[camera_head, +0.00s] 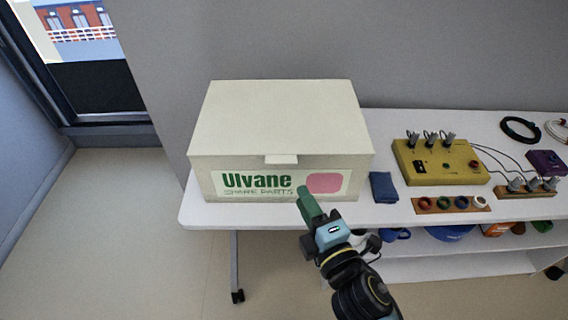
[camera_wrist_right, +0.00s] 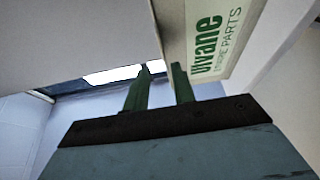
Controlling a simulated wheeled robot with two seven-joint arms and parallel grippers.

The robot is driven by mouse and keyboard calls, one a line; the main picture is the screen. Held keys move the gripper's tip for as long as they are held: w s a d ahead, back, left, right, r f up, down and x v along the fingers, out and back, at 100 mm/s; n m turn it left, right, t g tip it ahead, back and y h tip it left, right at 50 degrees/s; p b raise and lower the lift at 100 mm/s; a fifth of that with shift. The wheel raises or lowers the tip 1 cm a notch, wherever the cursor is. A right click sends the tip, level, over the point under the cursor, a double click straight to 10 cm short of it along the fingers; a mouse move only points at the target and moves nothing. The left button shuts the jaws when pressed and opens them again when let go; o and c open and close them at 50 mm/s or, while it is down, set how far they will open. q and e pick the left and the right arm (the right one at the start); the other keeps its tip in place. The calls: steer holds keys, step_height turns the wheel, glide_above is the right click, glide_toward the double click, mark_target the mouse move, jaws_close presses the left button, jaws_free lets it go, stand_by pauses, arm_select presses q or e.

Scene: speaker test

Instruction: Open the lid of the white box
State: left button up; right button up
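The white box (camera_head: 205,190) stands on the left end of the table, its front label reading "Ulvane" with a pink patch. Its lid (camera_head: 280,118) is shut, and a small tab (camera_head: 281,159) sticks out from the middle of the lid's front edge. My right gripper (camera_head: 305,192) is in front of the box, below and a little right of the tab. In the right wrist view, its two green fingers (camera_wrist_right: 160,70) are apart with nothing between them, and the box front (camera_wrist_right: 222,45) shows beyond them at right. My left gripper is not in view.
On the white table (camera_head: 400,213), right of the box, are a folded blue cloth (camera_head: 384,187), a yellow device (camera_head: 440,163) with cables and a wooden strip with coloured rings (camera_head: 451,204). A lower shelf (camera_head: 450,266) holds a blue container. A grey wall stands behind.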

steer(key=x, duration=1.1)
steer(key=shift+d, duration=0.1)
jaws_close()
stand_by(1.1)
